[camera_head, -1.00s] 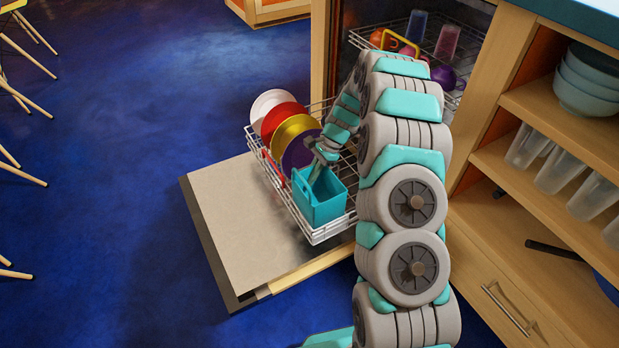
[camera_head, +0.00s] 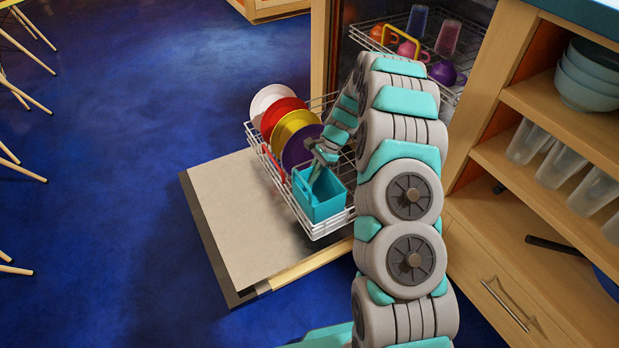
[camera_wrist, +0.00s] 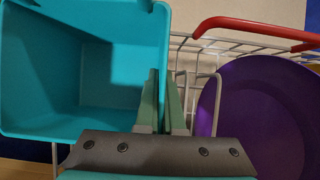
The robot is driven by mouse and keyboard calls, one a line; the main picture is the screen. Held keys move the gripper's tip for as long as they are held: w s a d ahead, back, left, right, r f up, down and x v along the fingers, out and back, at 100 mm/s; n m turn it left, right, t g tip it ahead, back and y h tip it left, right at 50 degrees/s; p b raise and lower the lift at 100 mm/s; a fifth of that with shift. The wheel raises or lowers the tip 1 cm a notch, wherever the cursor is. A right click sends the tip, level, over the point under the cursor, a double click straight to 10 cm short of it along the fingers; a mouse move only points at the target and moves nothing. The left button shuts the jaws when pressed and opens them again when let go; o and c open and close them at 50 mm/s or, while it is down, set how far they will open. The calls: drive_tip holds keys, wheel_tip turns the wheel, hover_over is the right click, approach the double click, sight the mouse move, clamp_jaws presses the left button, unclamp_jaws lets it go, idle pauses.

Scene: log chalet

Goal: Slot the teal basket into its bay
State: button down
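The teal basket (camera_head: 322,203), an open-topped box, sits upright at the near corner of the pulled-out lower dishwasher rack (camera_head: 328,230). It also fills the left of the wrist view (camera_wrist: 60,120), and it looks empty inside. My gripper (camera_head: 313,181) reaches down to the basket's rim on the side towards the plates. In the wrist view my gripper's fingers (camera_wrist: 161,100) are close together, one on each side of the basket's wall, shut on it. Whether the basket's bottom rests fully on the rack is hidden.
White, red, yellow and purple plates (camera_head: 301,148) stand in the rack beside the basket; the purple one (camera_wrist: 262,115) is close to my fingers. A red handle (camera_wrist: 255,30) runs along the rack edge. The upper rack holds cups. The open door (camera_head: 235,215) is clear; shelves stand at right.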

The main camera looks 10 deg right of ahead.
drive_tip(key=shift+f, duration=0.7)
drive_tip(key=c, duration=1)
unclamp_jaws()
drive_tip(key=shift+o, duration=0.2)
drive_tip(key=v, duration=0.7)
drive_tip(key=shift+d+r, duration=0.2)
drive_tip(key=shift+r, duration=0.15)
